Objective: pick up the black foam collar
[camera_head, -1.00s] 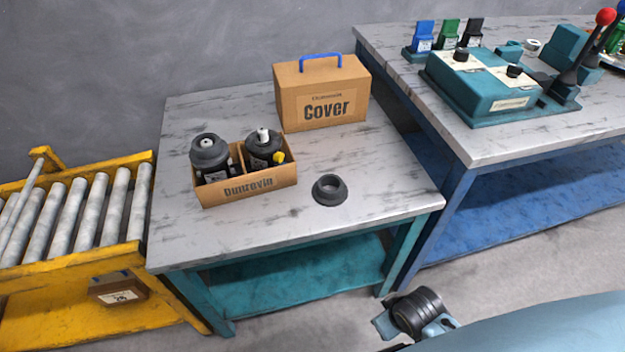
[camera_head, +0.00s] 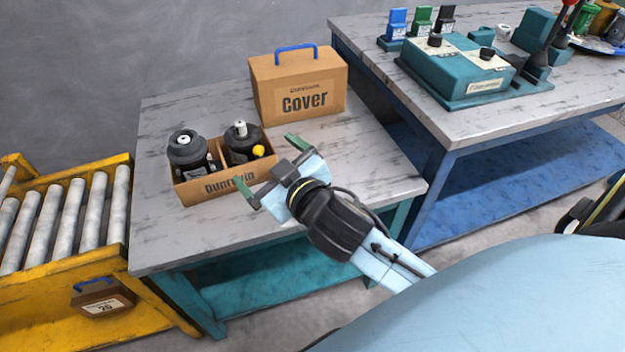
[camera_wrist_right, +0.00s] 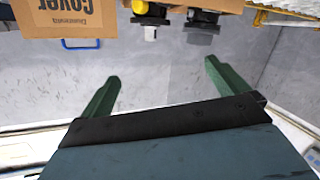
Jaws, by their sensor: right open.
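The black foam collar does not show in the current views; its spot on the tabletop is covered by my right gripper in the head view. My right gripper (camera_head: 271,166) reaches over the grey table (camera_head: 385,172) from the lower right. Its two green fingers are wide apart with nothing between them. In the right wrist view the fingers (camera_wrist_right: 162,72) are also spread and empty. My left gripper is not in view.
A divided cardboard box (camera_head: 228,184) with two dark motor-like parts stands just left of my right gripper. A cardboard Cover box (camera_head: 300,82) with a blue handle stands behind. A yellow roller conveyor (camera_head: 120,255) is at left, a second table (camera_head: 470,120) at right.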

